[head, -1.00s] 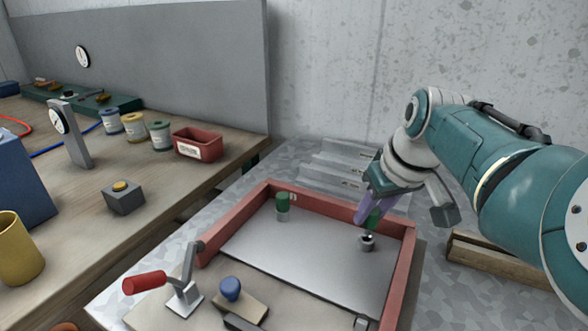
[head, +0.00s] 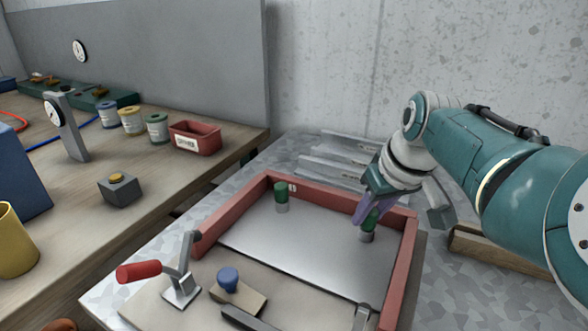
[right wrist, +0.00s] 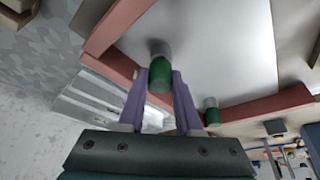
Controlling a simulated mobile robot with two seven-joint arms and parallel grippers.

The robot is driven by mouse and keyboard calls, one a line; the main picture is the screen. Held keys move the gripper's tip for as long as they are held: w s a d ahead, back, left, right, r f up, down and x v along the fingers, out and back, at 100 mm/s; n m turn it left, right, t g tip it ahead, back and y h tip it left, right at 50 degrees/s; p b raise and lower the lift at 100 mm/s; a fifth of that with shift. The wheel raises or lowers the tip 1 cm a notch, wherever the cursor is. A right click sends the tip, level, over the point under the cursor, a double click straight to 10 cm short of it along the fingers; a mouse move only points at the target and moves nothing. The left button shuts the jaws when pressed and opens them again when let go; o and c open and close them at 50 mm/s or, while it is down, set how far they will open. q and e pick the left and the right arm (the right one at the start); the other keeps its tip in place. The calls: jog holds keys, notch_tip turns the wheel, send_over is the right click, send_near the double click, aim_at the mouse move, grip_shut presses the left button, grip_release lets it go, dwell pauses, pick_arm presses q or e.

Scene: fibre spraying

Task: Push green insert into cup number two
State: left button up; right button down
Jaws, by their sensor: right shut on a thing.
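A green insert (head: 370,218) stands upright at the mouth of a small grey cup (head: 367,236) on the right of the metal plate. My right gripper (head: 364,211) comes down from above with its purple fingers shut on this insert. In the right wrist view the held green insert (right wrist: 160,78) sits between the fingers, with its lower end against the grey cup (right wrist: 161,49). How deep it sits is hard to tell. A second green insert (head: 280,188) stands in another grey cup (head: 282,207) further left. No readable cup number shows. My left gripper is out of view.
A red frame (head: 220,220) borders the plate (head: 300,245). A red-handled clamp (head: 140,271) and a blue knob (head: 229,278) are in front. A workbench (head: 80,235) at left carries spools and a red bin (head: 196,138). The plate between the cups is clear.

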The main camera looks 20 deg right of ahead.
jog(key=shift+f, duration=0.15)
jog(key=c, duration=1.1)
grip_release()
jog(key=o, duration=0.6)
jog(key=shift+s+r, duration=0.1)
jog(key=shift+r, duration=0.3)
jog(key=shift+p+v, duration=1.9)
jog(key=shift+v, duration=2.65)
